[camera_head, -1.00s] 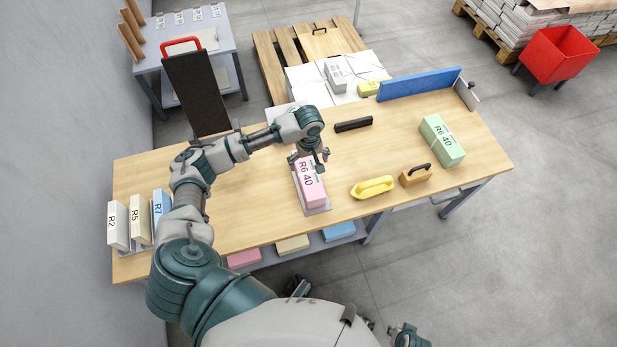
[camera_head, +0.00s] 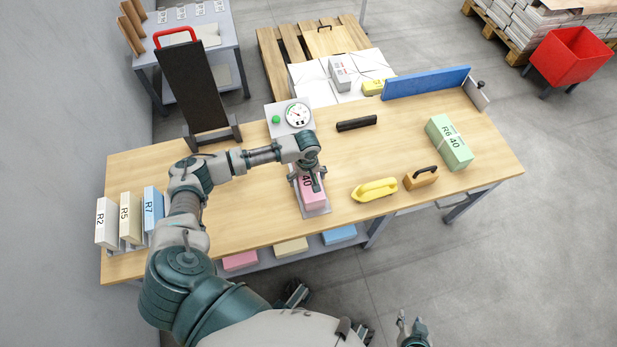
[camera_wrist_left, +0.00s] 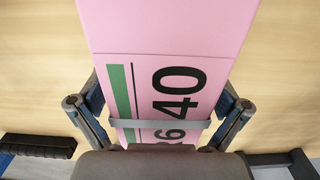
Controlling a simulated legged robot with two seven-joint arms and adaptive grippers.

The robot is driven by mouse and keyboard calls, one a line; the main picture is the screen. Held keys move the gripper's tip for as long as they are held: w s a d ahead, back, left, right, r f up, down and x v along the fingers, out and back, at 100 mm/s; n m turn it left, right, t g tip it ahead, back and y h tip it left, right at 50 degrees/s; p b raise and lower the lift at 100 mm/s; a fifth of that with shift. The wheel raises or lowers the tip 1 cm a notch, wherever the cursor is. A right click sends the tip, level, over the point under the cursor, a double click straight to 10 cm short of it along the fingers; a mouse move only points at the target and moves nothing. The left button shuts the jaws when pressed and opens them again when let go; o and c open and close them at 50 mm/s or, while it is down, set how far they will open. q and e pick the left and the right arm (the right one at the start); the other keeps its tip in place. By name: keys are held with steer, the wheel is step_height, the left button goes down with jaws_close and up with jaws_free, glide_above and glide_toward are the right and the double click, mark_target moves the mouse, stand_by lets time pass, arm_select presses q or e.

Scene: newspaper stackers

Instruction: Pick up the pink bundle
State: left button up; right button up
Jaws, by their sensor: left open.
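The pink bundle (camera_head: 314,197) lies on a grey plate (camera_head: 318,212) on the wooden table. Its label reads 40 and it has a grey strap and a green stripe. It also fills the middle of the left wrist view (camera_wrist_left: 165,28). My left gripper (camera_head: 306,184) is over the bundle, fingers pointing down, and hides much of it. In the wrist view its open fingers (camera_wrist_left: 163,108) stand on either side of the bundle; I cannot tell whether they touch it. My right gripper (camera_head: 411,328) shows in part at the bottom edge, away from the table.
A yellow tool (camera_head: 374,190) and a block with a black handle (camera_head: 420,178) lie right of the bundle. A black bar (camera_head: 356,123) and a dial scale (camera_head: 297,115) are behind it. A green bundle (camera_head: 449,142) lies further right. Upright bundles (camera_head: 130,217) stand at left.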

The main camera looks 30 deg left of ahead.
arm_select(q)
steer(key=c, duration=1.6)
steer(key=shift+c, duration=1)
steer(key=shift+r, duration=0.15)
